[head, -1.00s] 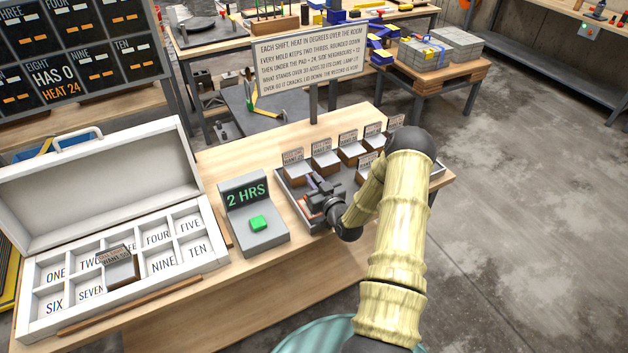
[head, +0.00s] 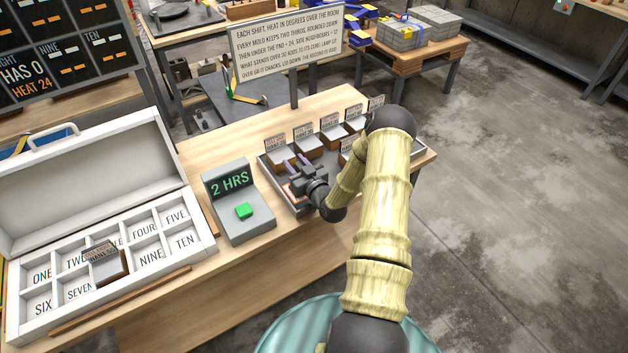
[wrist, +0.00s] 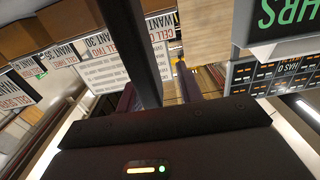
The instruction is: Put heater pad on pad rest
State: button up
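I cannot make out a heater pad or a pad rest for certain in either view. My gripper (head: 297,163) is over the left end of the dark tray (head: 280,188), close to the front of the labelled molds. Its two purple-tipped fingers stand apart. In the wrist view my gripper (wrist: 160,75) also shows spread fingers with nothing seen held between them. A white case (head: 35,238) stands open at the left, with compartments lettered ONE to TEN. A brown mold with a grey card (head: 106,262) sits in it, around the hidden EIGHT compartment.
Several molds with cards, such as this one (head: 308,150), stand on the tray behind my gripper. A grey console (head: 245,225) reads 2 HRS and has a green button. A rule sign (head: 288,45) stands behind. Bare wood shows along the table front (head: 270,255).

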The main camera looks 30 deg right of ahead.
jog(key=s+b, duration=0.4)
jog(key=s, duration=0.8)
jog(key=shift+d, duration=0.35)
jog(key=shift+r, duration=0.1)
jog(key=w+a+r+n+g, duration=0.1)
jog(key=a+r+n+g, duration=0.2)
jog(key=a+g, duration=0.5)
jog(key=s+a+r+m+g, duration=0.1)
jog(key=s+a+r+g, duration=0.2)
jog(key=s, duration=0.5)
jog(key=s+a+r+m+g, duration=0.2)
jog(key=s+a+r+g, duration=0.2)
jog(key=s+a+r, duration=0.2)
jog(key=shift+s+a+h, duration=0.3)
jog(key=shift+s+a, duration=0.15)
jog(key=shift+s, duration=0.7)
